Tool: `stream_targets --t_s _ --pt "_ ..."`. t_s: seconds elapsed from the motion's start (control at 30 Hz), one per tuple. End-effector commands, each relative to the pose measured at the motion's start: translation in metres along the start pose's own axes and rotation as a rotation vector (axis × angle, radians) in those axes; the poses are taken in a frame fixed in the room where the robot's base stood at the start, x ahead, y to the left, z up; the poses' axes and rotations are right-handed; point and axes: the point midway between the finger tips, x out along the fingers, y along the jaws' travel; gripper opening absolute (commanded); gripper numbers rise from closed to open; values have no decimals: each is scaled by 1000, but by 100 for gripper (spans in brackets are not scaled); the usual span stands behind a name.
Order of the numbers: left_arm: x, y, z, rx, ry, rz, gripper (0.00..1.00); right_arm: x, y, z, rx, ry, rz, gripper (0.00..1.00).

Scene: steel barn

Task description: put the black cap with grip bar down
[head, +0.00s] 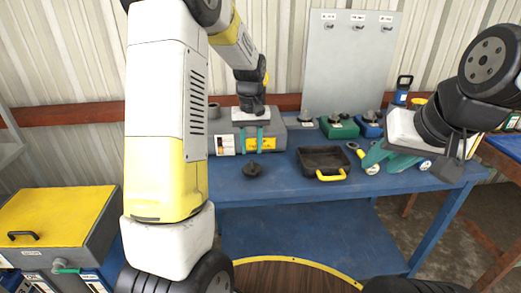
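The black cap with grip bar (252,171) sits on the blue table (285,190), left of the black tray. My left gripper (251,149) points down above and behind it in the picture. Its two teal fingers are apart, with nothing visible between them, and the cap looks clear of the fingertips. My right gripper (390,160) is over the right part of the table. Its teal fingers look spread, and I see nothing held between them.
A black tray with a yellow handle (325,164) stands mid-table. A grey case (283,131), a green box (338,128) and a blue box (369,127) line the back. A grey panel (348,60) rises behind. A yellow-lidded cabinet (60,215) stands at left. The table's front left is clear.

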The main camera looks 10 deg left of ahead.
Motion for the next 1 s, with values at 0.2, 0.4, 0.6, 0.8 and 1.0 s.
stream_targets --t_s 0.2,0.4,0.6,0.8,1.0 --pt "-44 0 -1 1 4 2 33 0 0 0 0 0 0 36" --pt "-64 0 0 1 3 2 33 0 0 0 0 0 0 36" --pt "-99 -8 30 42 63 57 33 0 0 0 0 0 0 36" --pt "-144 -24 103 139 207 159 33 0 0 0 0 0 0 36" --pt "-161 -37 178 239 367 228 33 0 0 0 0 0 0 36"
